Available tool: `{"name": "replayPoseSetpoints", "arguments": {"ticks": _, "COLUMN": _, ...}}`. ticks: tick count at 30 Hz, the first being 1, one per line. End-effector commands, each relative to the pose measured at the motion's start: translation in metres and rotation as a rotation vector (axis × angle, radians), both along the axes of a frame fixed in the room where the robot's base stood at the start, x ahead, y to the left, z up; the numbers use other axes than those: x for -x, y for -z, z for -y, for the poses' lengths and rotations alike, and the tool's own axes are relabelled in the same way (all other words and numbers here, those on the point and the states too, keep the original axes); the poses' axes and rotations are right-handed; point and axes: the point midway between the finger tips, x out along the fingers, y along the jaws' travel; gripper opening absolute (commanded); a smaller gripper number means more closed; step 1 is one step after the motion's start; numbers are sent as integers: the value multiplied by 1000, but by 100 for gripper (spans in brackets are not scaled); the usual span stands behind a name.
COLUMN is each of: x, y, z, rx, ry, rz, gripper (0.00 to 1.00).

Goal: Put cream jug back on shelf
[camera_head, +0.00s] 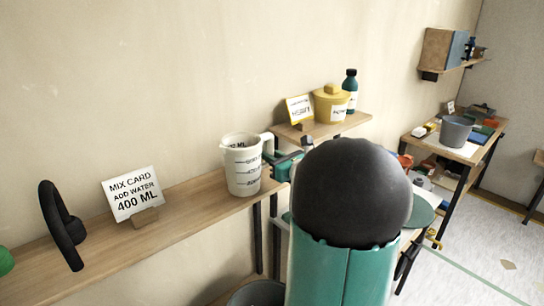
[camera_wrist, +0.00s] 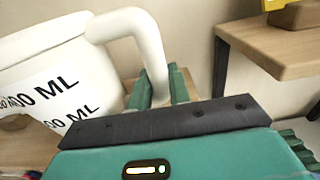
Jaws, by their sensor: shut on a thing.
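The cream jug (camera_head: 241,168), with dark ML markings, is upright at the right end of the long wooden shelf (camera_head: 188,215). I cannot tell whether its base touches the board or is slightly above it. In the wrist view the jug (camera_wrist: 45,65) fills the left side, and its handle (camera_wrist: 150,50) comes down between my green fingers. My gripper (camera_wrist: 160,92) is shut on the handle. In the head view my gripper (camera_head: 277,158) reaches the jug from the right, partly hidden by my dark round arm joint.
A card reading "MIX CARD ADD WATER 400 ML" (camera_head: 132,194) and a black ring-shaped object (camera_head: 62,226) stand left on the shelf. Behind, a smaller shelf (camera_head: 350,122) holds a yellow pot (camera_head: 331,103) and a dark green bottle (camera_head: 350,91). Shelf space between card and jug is clear.

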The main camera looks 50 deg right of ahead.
Motion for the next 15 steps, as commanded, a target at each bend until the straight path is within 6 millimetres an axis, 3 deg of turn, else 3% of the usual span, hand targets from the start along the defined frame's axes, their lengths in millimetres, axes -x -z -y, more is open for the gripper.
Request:
{"name": "replayPoseSetpoints", "arguments": {"ticks": 5, "x": 0, "y": 2, "z": 0, "rx": -1, "ry": 0, "rz": 0, "gripper": 0}}
{"name": "replayPoseSetpoints", "arguments": {"ticks": 6, "x": 0, "y": 3, "z": 0, "rx": 0, "ry": 0, "rz": -1, "gripper": 21}}
{"name": "replayPoseSetpoints", "arguments": {"ticks": 9, "x": 0, "y": 2, "z": 0, "rx": 0, "ry": 0, "rz": 0, "gripper": 41}}
{"name": "replayPoseSetpoints", "arguments": {"ticks": 15, "x": 0, "y": 2, "z": 0, "rx": 0, "ry": 0, "rz": 0, "gripper": 41}}
